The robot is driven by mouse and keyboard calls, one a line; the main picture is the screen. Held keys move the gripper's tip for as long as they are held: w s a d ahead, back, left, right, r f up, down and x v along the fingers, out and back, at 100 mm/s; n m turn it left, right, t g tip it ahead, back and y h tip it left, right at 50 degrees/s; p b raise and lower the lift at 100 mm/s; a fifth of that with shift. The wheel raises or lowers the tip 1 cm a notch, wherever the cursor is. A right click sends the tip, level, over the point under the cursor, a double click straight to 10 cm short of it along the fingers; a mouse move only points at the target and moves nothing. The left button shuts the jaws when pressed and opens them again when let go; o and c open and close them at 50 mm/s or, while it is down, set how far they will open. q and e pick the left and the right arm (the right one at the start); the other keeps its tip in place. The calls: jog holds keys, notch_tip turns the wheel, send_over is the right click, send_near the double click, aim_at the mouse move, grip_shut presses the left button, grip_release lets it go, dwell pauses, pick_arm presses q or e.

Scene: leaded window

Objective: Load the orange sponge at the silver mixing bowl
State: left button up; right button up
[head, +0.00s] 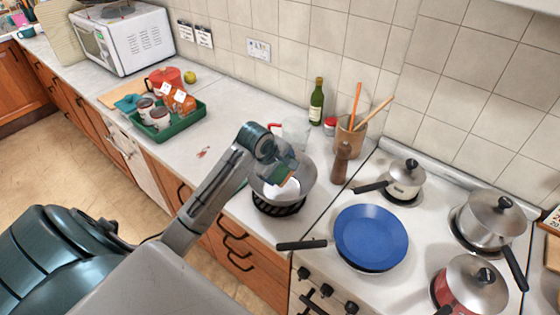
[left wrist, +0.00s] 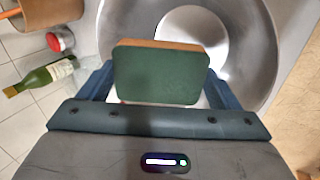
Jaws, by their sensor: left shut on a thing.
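My left gripper (head: 280,172) is over the silver mixing bowl (head: 306,178) and shut on the orange sponge. In the left wrist view, the sponge's dark green face (left wrist: 160,76) sits between the two blue fingers, with an orange strip along its far edge. The bowl (left wrist: 250,62) shows behind and beyond it, with a pale round bottom. In the head view the sponge is small and partly covered by the gripper. The exact gap between sponge and bowl is hard to tell. My right gripper is not in view.
The bowl rests on a dark ribbed base (head: 279,207) near the counter's front edge. A wooden pepper mill (head: 340,163), a utensil crock (head: 350,138) and a green bottle (head: 317,103) stand behind. A blue pan (head: 371,237) is at right. A green tray (head: 180,125) lies left.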

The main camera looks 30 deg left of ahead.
aim_at(280, 169)
pick_arm(q)
notch_tip(280, 169, down, 3)
jog(key=shift+r+b, duration=0.1)
jog(key=shift+b, duration=0.25)
jog(key=shift+f, duration=1.1)
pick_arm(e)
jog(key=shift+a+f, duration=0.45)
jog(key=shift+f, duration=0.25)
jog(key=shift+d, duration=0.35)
pick_arm(q)
notch_tip(280, 169, up, 3)
jog(key=shift+r+p, duration=0.15)
jog(key=shift+p, duration=0.9)
jog(key=shift+r, duration=4.3)
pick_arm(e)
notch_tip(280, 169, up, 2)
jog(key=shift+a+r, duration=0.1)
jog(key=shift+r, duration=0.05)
